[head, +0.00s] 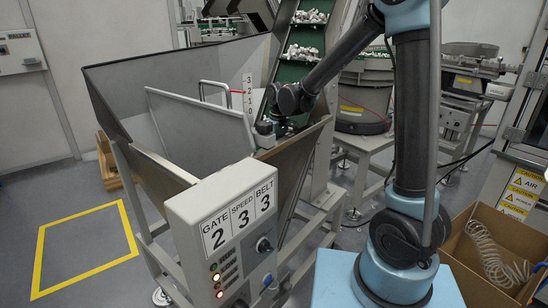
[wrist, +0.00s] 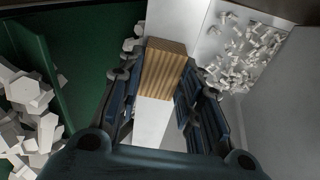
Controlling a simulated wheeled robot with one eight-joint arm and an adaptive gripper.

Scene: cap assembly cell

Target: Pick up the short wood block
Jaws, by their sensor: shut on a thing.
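In the wrist view a short wood block (wrist: 165,68) with light and dark grain stands between the two fingers of my gripper (wrist: 156,88). The fingers are shut on it, one on each side. White surface shows below and beyond the block. In the head view my arm reaches over the grey hopper (head: 178,62), and my gripper (head: 270,132) is down by its inner wall. The block cannot be made out in the head view.
White caps lie on the right (wrist: 240,52) and left (wrist: 28,110) in the wrist view, beside a green belt (wrist: 95,35). The hopper's control box (head: 228,235) stands in front. A yellow floor square (head: 85,248) is empty. A cardboard box (head: 480,265) sits at right.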

